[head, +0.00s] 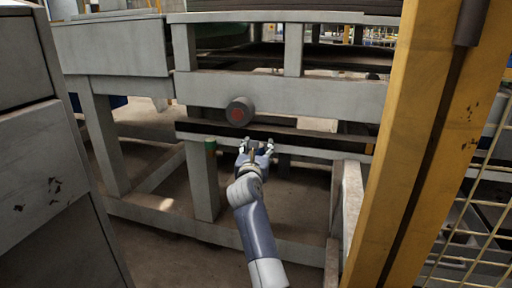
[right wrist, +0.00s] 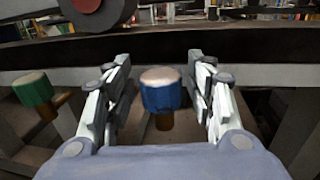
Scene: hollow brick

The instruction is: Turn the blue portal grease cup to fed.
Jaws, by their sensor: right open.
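The blue grease cup (right wrist: 161,92) has a pale worn top and a brown stem below it. In the right wrist view it stands upright between the two fingers of my right gripper (right wrist: 159,62), with a gap on each side. In the head view my right gripper (head: 256,147) is at the lower rail of the grey frame and largely hides the blue cup. The gripper is open and holds nothing. How the cup is turned cannot be told. My left gripper is not in view.
A green cup (right wrist: 35,90) on a brown stem is left of the blue one; it also shows in the head view (head: 211,146). A dark round roller end with a red centre (head: 239,112) sticks out above. A yellow post (head: 412,150) stands right.

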